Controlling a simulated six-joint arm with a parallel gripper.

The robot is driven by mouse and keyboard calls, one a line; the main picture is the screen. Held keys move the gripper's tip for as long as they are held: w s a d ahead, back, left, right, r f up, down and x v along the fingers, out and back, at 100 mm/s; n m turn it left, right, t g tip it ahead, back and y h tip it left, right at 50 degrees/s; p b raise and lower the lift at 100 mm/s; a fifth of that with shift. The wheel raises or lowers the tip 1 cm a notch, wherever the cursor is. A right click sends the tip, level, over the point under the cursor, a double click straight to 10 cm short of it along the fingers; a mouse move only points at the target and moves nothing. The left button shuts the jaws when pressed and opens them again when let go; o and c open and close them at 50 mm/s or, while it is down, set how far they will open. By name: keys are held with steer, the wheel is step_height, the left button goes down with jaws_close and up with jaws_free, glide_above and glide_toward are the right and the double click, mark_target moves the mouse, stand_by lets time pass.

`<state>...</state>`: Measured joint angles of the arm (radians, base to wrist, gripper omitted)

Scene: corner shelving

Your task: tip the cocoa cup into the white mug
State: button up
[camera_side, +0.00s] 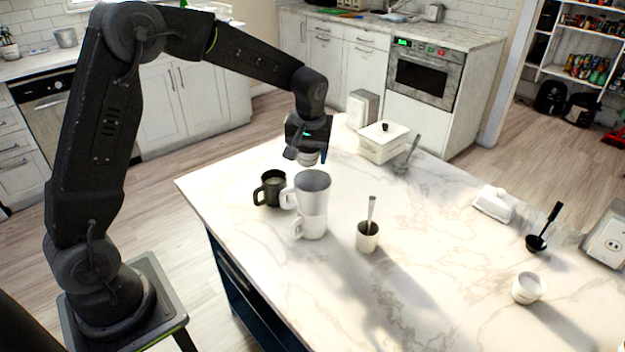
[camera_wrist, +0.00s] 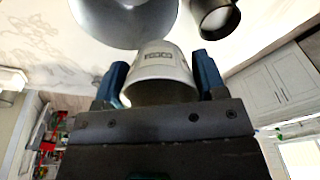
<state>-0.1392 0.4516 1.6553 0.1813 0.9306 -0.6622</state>
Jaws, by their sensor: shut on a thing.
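My gripper (camera_side: 307,155) is shut on a small pale cup (camera_side: 306,158), which is mostly hidden in the side view. In the wrist view the cup (camera_wrist: 160,62) is white with a dark label and sits between my two blue fingertips (camera_wrist: 162,85).
A black mug (camera_side: 271,188) stands close to the left of the pale mugs. A small cup (camera_side: 367,238) with a spoon stands to the right. A lidded white box (camera_side: 384,142) is behind. A white cup (camera_side: 527,288) and butter dish (camera_side: 495,204) stand farther right. The counter's front middle is clear.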

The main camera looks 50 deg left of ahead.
steer(key=shift+h, duration=0.3)
steer(key=shift+r, duration=0.1)
steer(key=shift+r, duration=1.4)
